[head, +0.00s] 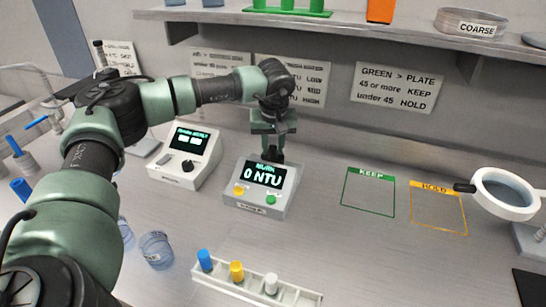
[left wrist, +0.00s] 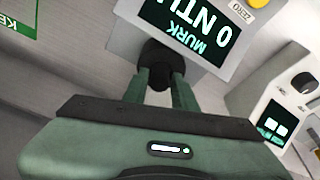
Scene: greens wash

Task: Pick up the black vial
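My left gripper (head: 272,146) points down at the back edge of the grey MURK meter (head: 258,205), whose display reads 0 NTU. In the left wrist view, a black rounded piece (left wrist: 158,58) sits at the tips of the two green fingers (left wrist: 160,84), against the meter's edge. It may be the black vial's cap; the fingers hide part of it, and I cannot tell whether they press on it. No glass of a black vial shows. My right gripper is not in view.
A white rack (head: 245,277) with blue, yellow and white capped vials stands in front. A second white device (head: 178,165) is left of the meter. Green KEEP (head: 368,208) and yellow HOLD outlines (head: 440,228) lie right, near a magnifier (head: 503,205). A shelf (head: 400,35) runs above.

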